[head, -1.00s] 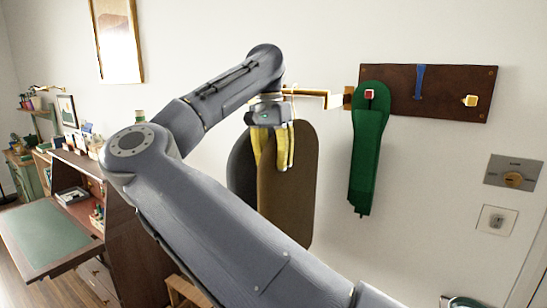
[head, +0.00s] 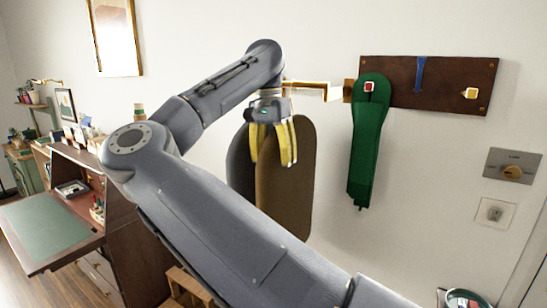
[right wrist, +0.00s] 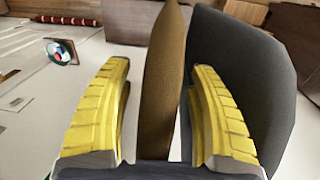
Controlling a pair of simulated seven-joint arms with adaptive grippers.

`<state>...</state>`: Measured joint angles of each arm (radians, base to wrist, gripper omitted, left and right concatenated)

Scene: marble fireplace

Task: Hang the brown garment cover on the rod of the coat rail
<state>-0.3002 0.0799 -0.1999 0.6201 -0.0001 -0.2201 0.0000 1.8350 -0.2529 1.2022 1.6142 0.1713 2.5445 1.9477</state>
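The brown garment cover (head: 286,185) hangs upright below the rod (head: 306,86) of the coat rail in the head view. A dark grey cover (head: 240,160) hangs just left of it and partly behind it. My right gripper (head: 273,160) is at the upper part of the brown cover, below the rod. In the right wrist view its yellow fingers (right wrist: 158,115) stand apart, with the brown cover (right wrist: 163,80) edge-on between them and narrow gaps on both sides. The grey cover (right wrist: 240,80) is right of it. My gripper and arm hide where the hanger meets the rod. My left gripper is out of view.
A green garment (head: 368,140) hangs on a brown wall board (head: 440,85) right of the rod. Wall switches (head: 512,171) are farther right. A desk with a green top (head: 45,225) stands at left. The wall below the green garment is clear.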

